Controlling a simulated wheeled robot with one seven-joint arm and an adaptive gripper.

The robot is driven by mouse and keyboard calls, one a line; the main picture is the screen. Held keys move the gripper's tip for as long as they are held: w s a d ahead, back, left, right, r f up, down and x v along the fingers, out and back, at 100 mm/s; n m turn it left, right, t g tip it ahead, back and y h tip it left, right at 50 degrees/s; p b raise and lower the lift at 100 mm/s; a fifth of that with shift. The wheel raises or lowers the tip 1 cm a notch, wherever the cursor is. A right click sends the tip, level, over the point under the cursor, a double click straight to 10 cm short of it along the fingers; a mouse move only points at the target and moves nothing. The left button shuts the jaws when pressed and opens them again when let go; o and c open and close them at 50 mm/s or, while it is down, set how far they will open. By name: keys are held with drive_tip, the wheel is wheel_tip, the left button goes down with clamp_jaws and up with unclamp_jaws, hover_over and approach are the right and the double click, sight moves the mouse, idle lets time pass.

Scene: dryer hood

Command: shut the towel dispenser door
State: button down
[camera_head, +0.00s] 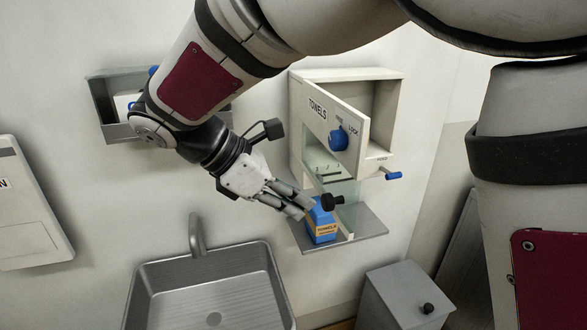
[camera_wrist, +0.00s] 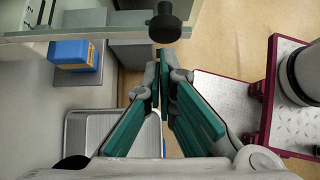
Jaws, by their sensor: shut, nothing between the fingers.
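The towel dispenser (camera_head: 393,105) is a white wall cabinet at the upper right of centre in the head view. Its white door (camera_head: 318,100), marked TOWELS and bearing a blue knob (camera_head: 338,140), stands ajar. A gap into the cabinet shows past the door's right edge. Below is a clear panel with a black knob (camera_head: 332,202), also in the wrist view (camera_wrist: 165,22). My gripper (camera_head: 303,208) is shut and empty, below and left of the door, close to the black knob. In the wrist view its fingertips (camera_wrist: 164,58) are together just below that knob; contact cannot be told.
A blue towel box (camera_head: 321,222) stands on the dispenser's grey shelf (camera_head: 370,238). A blue-tipped lever (camera_head: 392,176) juts out at the right. A steel sink (camera_head: 210,285) lies below left, and a grey bin (camera_head: 405,290) stands below right. An open metal holder (camera_head: 118,128) hangs left.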

drive_tip(key=shift+w+d, duration=0.1)
drive_tip(key=shift+d, duration=0.3)
drive_tip(key=shift+d, duration=0.1)
